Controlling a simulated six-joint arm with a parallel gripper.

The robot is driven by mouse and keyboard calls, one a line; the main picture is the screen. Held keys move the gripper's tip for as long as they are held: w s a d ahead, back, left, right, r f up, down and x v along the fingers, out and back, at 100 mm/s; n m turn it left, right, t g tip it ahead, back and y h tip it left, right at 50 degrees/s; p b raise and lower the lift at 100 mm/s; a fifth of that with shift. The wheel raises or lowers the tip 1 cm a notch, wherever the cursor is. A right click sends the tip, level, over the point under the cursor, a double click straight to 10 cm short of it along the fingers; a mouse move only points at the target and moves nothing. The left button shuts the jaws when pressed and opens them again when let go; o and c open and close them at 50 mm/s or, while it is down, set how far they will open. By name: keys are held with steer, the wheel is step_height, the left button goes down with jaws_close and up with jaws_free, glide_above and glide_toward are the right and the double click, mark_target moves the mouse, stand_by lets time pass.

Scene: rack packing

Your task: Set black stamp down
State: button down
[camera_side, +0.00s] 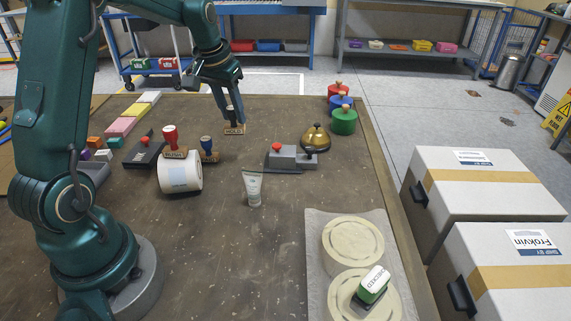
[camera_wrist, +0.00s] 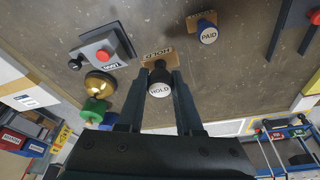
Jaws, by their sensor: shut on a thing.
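The black stamp (camera_side: 233,124) has a dark handle and a wooden base marked HOLD. It stands near the far middle of the table in the side view.
A blue PAID stamp (camera_side: 208,147) and a red stamp on a white roll (camera_side: 181,175) are nearby. A grey device with a red button (camera_side: 290,157), a brass bell (camera_side: 315,138) and coloured round weights (camera_side: 343,121) stand to the right.

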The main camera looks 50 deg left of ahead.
steer(key=shift+a+r, duration=0.1)
steer(key=shift+r, duration=0.7)
steer(key=s+a+f+n, duration=0.2)
steer(key=s+a+n, duration=0.2)
steer(key=s+a, duration=0.5)
steer(key=shift+g+y, duration=0.4)
step_height(320, 180, down, 6)
steer(key=shift+s+f, duration=0.15)
steer(key=shift+f, duration=0.45)
steer(key=shift+f, duration=0.2)
steer(key=c, duration=0.6)
jaws_free()
steer(key=shift+r, duration=0.1)
